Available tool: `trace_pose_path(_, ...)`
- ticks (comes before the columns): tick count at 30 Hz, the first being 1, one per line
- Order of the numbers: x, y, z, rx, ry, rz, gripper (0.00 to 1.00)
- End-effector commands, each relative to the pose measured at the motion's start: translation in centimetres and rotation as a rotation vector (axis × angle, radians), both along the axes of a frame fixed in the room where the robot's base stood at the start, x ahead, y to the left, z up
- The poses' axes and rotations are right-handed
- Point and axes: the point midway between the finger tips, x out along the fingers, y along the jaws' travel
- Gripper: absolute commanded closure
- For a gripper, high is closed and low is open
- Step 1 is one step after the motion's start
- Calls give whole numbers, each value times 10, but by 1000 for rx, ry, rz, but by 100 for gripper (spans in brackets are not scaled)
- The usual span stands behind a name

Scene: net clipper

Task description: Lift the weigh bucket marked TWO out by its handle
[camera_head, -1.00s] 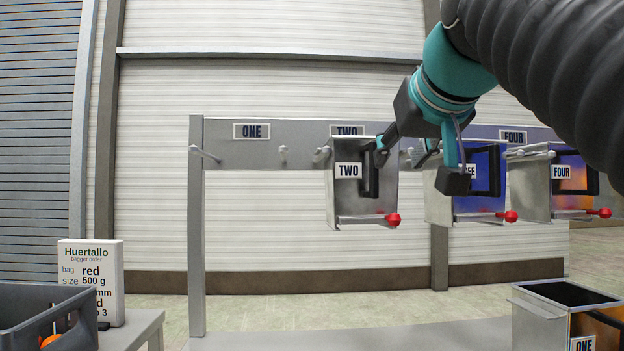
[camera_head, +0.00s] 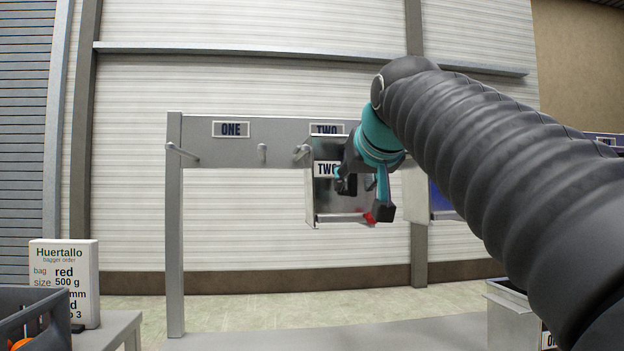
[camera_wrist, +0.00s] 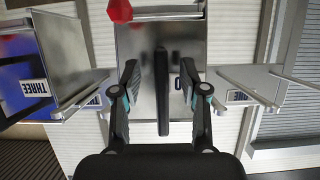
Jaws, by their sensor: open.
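The metal weigh bucket marked TWO (camera_head: 322,200) hangs on the grey rail under the TWO sign. It also shows in the wrist view (camera_wrist: 141,45), which is upside down. My gripper (camera_head: 364,198) is in front of the bucket's face and partly covers its label and right side. In the wrist view my gripper (camera_wrist: 158,76) is open, with one finger on each side of the black upright handle (camera_wrist: 162,90). A gap shows on both sides of the handle. The bucket's red knob (camera_wrist: 119,10) shows at the top of the wrist view.
Bucket THREE (camera_wrist: 72,55) hangs close beside bucket TWO. Pegs under the ONE sign (camera_head: 231,129) are empty. Bucket ONE (camera_head: 512,320) stands low at right. An order card (camera_head: 64,282) and a dark crate (camera_head: 35,315) are at lower left.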

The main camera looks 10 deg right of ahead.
Motion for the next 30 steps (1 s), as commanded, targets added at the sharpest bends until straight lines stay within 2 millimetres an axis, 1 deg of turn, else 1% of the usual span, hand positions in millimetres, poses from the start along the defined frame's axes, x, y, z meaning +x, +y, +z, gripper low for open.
trace_pose_path(1,8,2,-3,-1,2,1,56)
trace_pose_path(3,18,2,-7,0,3,0,56)
trace_pose_path(6,26,1,-10,0,0,0,56)
trace_pose_path(13,27,1,-11,0,0,0,56)
trace_pose_path(14,27,1,-11,0,0,0,64)
trace_pose_path(15,27,1,-11,0,0,0,74)
trace_pose_path(17,27,1,-11,0,0,0,89)
trace_pose_path(18,27,1,-11,0,0,0,99)
trace_pose_path(19,27,1,-11,0,0,0,100)
trace_pose_path(30,26,1,-9,0,-4,0,100)
